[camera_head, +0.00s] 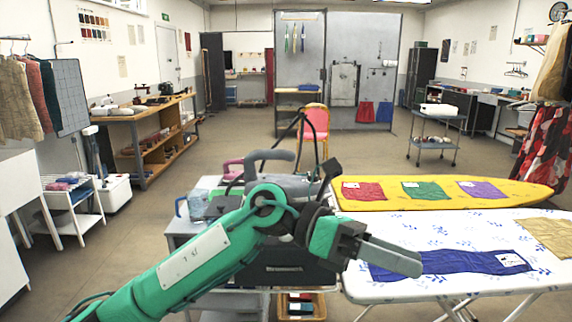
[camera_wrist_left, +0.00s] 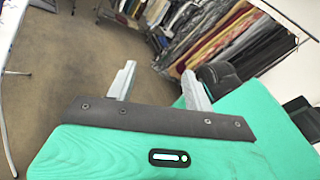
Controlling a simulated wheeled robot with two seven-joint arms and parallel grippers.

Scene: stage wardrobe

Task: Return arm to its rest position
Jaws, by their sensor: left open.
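My left arm (camera_head: 190,262), green with dark joints, comes in from the lower left of the head view. My left gripper (camera_head: 398,256) is held out to the right, in front of the near edge of the white patterned ironing board (camera_head: 470,228); I cannot tell its height above the board. In the left wrist view the two grey fingers (camera_wrist_left: 158,72) stand apart with nothing between them, and floor shows beyond. My right arm and gripper are not in view.
A dark blue cloth (camera_head: 455,263) and a tan cloth (camera_head: 548,236) lie on the white board. Behind it, a yellow ironing board (camera_head: 520,190) bears red, green and purple cloths. A grey iron-like device (camera_head: 285,183) stands behind my arm. Open floor lies left of centre.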

